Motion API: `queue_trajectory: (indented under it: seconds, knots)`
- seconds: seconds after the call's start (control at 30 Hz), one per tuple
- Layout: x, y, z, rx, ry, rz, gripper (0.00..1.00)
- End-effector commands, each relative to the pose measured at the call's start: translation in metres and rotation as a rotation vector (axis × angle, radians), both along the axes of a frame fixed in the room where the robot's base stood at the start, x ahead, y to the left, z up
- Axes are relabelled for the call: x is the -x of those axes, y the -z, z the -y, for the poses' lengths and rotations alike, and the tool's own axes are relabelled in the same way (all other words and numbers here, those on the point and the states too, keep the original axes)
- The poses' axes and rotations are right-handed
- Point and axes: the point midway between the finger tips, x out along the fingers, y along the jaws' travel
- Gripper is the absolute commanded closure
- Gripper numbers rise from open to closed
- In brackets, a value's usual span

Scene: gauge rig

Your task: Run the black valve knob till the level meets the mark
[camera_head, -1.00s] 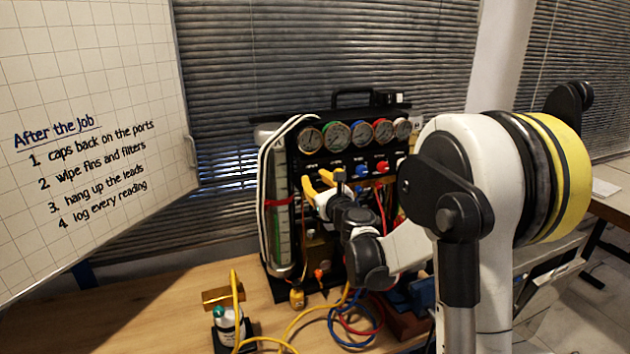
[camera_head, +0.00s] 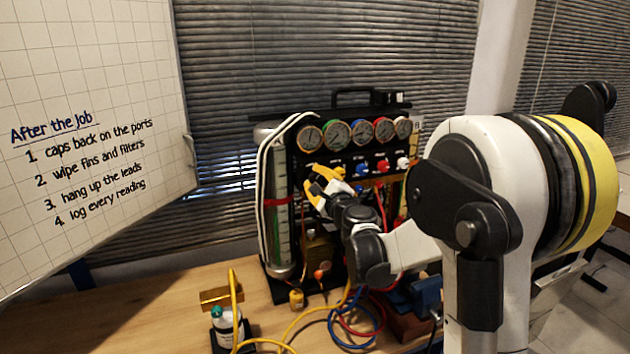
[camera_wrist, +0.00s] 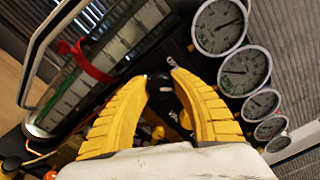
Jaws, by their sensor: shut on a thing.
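The black valve knob (camera_wrist: 160,84) sits between the tips of my gripper's yellow fingers (camera_wrist: 159,80) in the wrist view. The fingers are closed on its sides. In the head view my gripper (camera_head: 315,181) is at the left of the rig's panel, below the leftmost gauge, and hides the knob. A red band (camera_wrist: 86,61) goes round the tube.
A row of several round gauges (camera_head: 336,135) tops the panel, with blue (camera_head: 361,170) and red knobs (camera_head: 383,165) below. Yellow, blue and red hoses (camera_head: 350,325) coil on the bench. A small bottle (camera_head: 227,325) stands at the front left. Bare bench (camera_head: 150,300) lies left.

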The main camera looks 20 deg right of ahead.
Motion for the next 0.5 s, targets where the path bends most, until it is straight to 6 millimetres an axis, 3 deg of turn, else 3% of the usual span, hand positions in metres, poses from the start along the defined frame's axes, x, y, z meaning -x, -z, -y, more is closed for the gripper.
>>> queue_trajectory:
  seconds: [0.5]
  knots:
    - [-0.0001,0.0002,0.0002,0.458,0.0,-0.016,1.0]
